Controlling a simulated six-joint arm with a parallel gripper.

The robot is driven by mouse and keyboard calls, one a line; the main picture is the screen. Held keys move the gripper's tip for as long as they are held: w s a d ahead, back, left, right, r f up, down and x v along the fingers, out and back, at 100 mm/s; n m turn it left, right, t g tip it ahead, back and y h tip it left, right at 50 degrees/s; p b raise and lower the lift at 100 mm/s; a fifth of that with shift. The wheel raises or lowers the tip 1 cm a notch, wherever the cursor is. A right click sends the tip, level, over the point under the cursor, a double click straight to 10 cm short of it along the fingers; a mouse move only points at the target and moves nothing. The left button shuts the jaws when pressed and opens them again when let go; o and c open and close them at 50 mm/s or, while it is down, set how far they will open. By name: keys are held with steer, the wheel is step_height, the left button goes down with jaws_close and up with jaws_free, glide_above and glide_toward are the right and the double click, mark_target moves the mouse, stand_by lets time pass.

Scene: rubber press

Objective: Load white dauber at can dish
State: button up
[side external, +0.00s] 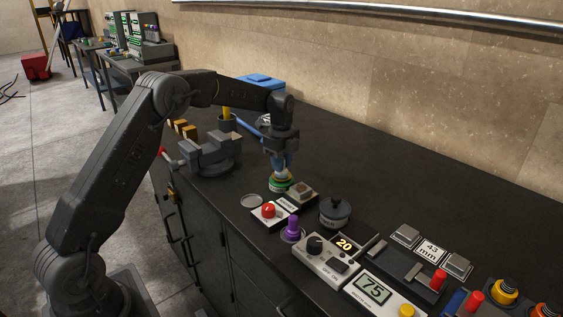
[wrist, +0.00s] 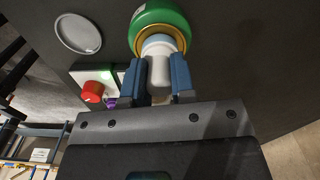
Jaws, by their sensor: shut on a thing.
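My gripper (side external: 279,162) points down over the green can dish (side external: 279,186). In the wrist view its blue fingers (wrist: 160,70) are shut on the white dauber (wrist: 161,73). The dauber's pale round end is at the gold-rimmed mouth of the can dish (wrist: 158,13). I cannot tell how deep it sits or whether it touches the contents. In the side view the dauber is small and mostly hidden by the fingers.
A grey round disc (side external: 251,201) lies left of the can dish. A red-button box (side external: 268,211), a purple-handled dauber (side external: 292,229) and a dark lidded pot (side external: 335,210) stand in front and to the right. A grey vise (side external: 210,155) stands behind left.

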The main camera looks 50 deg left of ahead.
steer(key=shift+r, duration=3.5)
